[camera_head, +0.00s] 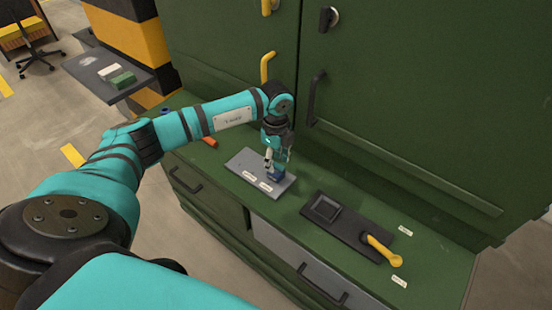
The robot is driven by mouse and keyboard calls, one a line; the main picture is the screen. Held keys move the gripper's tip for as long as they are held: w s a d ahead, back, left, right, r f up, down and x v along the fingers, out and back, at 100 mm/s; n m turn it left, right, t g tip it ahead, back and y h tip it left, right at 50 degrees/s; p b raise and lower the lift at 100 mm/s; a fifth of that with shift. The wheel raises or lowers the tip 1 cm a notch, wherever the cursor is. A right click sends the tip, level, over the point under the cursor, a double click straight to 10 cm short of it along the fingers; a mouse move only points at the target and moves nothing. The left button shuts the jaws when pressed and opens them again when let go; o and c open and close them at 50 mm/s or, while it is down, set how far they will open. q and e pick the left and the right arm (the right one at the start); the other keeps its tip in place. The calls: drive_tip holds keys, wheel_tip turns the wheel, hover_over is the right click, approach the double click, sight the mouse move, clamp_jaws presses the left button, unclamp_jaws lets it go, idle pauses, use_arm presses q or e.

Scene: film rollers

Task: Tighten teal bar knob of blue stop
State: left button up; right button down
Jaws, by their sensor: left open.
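The blue stop (277,174) stands on a grey plate (247,163) with small white labels, on the green cabinet's ledge. My left gripper (277,162) points down right at the blue stop, with its fingers around or just above its top; I cannot tell whether they touch it. The gripper is open. The teal bar knob cannot be made out, as the gripper covers the top of the stop. My right gripper is not in view.
A dark tray (345,228) with a square recess lies to the right, with a yellow spoon-like tool (384,250) on it. Green cabinet doors (400,100) with handles rise close behind the ledge.

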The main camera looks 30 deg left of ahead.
use_arm(q)
drive_tip(key=shift+f, duration=0.45)
drive_tip(key=shift+c, duration=0.2)
clamp_jaws()
